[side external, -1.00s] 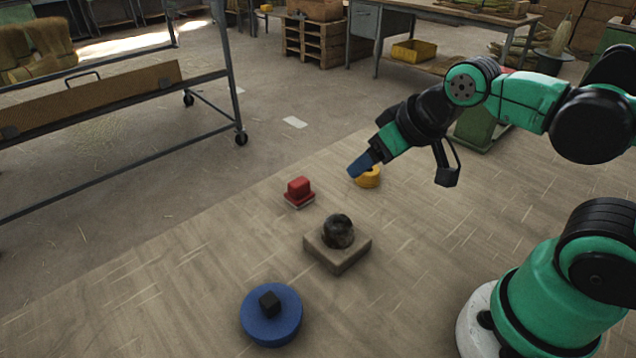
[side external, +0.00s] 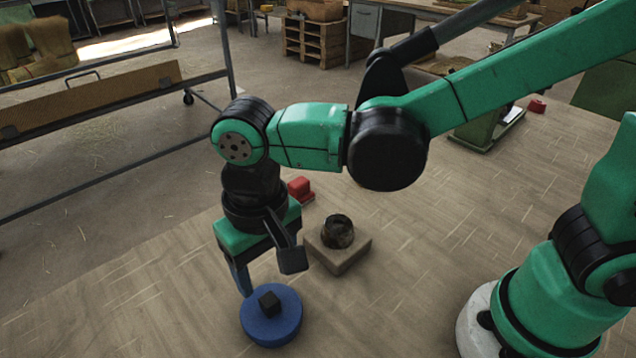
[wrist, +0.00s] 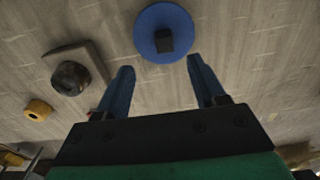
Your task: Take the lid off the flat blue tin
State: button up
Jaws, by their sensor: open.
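The flat blue tin (side external: 271,326) is a round disc with a small black block-shaped knob (side external: 269,303) on its lid. In the wrist view the tin (wrist: 150,42) is at the top, with the knob (wrist: 164,41) facing me. My gripper (wrist: 160,68) is open and empty, its blue fingers apart and pointing toward the tin. In the side view my gripper (side external: 252,285) hangs just above and behind the tin, apart from the knob.
A dark ball-like knob (side external: 338,231) sits on a square tan block (side external: 337,258) right of my gripper. A red box-shaped item (side external: 299,187) stands behind, partly hidden by my arm. A yellow ring-like item (wrist: 38,110) shows in the wrist view.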

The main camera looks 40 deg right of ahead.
aim_at(269, 299)
jog(key=shift+s+a+f, duration=0.15)
jog(key=shift+a+f, duration=0.1)
jog(key=shift+a, duration=0.1)
jog(key=shift+f, duration=2.75)
grip_shut()
